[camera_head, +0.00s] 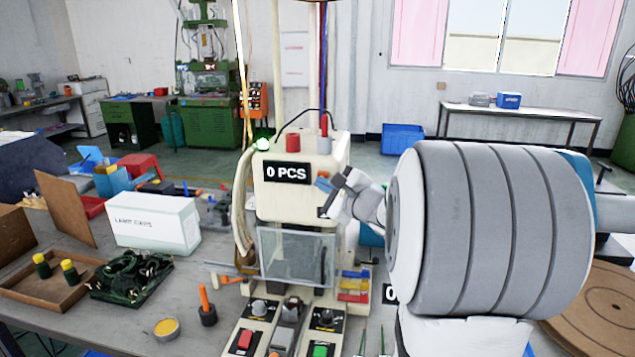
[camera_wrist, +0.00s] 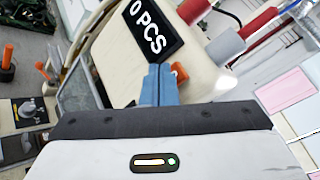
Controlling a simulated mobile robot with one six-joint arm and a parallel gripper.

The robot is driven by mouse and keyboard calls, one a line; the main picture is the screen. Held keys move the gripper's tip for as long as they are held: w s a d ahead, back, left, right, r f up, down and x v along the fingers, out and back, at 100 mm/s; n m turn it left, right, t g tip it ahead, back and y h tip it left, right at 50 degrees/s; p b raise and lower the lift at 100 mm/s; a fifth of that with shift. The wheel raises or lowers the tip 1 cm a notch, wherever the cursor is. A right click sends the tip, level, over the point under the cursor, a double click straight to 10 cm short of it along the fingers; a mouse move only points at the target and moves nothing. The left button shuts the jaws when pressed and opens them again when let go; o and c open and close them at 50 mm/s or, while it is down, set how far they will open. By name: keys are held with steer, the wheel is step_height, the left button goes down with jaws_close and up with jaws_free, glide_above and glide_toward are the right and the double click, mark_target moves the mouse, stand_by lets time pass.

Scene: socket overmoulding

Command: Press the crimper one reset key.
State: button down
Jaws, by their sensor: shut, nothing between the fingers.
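The crimper (camera_head: 275,205) is a cream machine with a black display (camera_head: 287,172) reading "0 PCS". An orange key (camera_head: 325,174) sits on its front, right of the display. In the wrist view the orange key (camera_wrist: 180,71) shows just beside the fingertips, partly hidden by them. My gripper (camera_head: 323,184) has blue fingertips, shut and empty, at the crimper's front face by the key. The fingertips also show in the wrist view (camera_wrist: 160,84). I cannot tell whether they touch the key.
A clear guard (camera_head: 292,257) covers the crimper's front below. Red (camera_head: 245,339) and green (camera_head: 320,350) buttons sit at its base. A white carton (camera_head: 153,223), wooden tray (camera_head: 35,300) and orange-handled tool (camera_head: 206,306) stand left. My arm hides much of the right side.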

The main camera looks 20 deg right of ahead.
steer(key=shift+s+a, duration=0.15)
steer(key=shift+s, duration=0.1)
steer(key=s+a+b, duration=0.1)
steer(key=s, duration=0.1)
steer(key=s+a+b, duration=0.1)
steer(key=s, duration=0.1)
steer(key=shift+a, duration=0.35)
stand_by(0.8)
steer(key=s+a+f+n+g+y, duration=0.2)
steer(key=s+a+f+n+g, duration=0.3)
steer(key=a, duration=0.3)
steer(key=s+a+f+n+g+y, duration=0.25)
steer(key=s+a+f+n, duration=0.2)
steer(key=a+n, duration=0.25)
steer(key=s+d+f+n+g+h, duration=0.1)
steer(key=s+f+n+g+h, duration=0.2)
steer(key=s+n, duration=0.3)
steer(key=s+d+f+n+g+h, duration=0.1)
steer(key=s+f+n+g+h, duration=0.2)
steer(key=s+f+n+h, duration=0.2)
steer(key=s, duration=0.3)
steer(key=shift+s+d+n+g, duration=0.3)
steer(key=shift+d+n+g, duration=0.05)
steer(key=shift+n, duration=0.05)
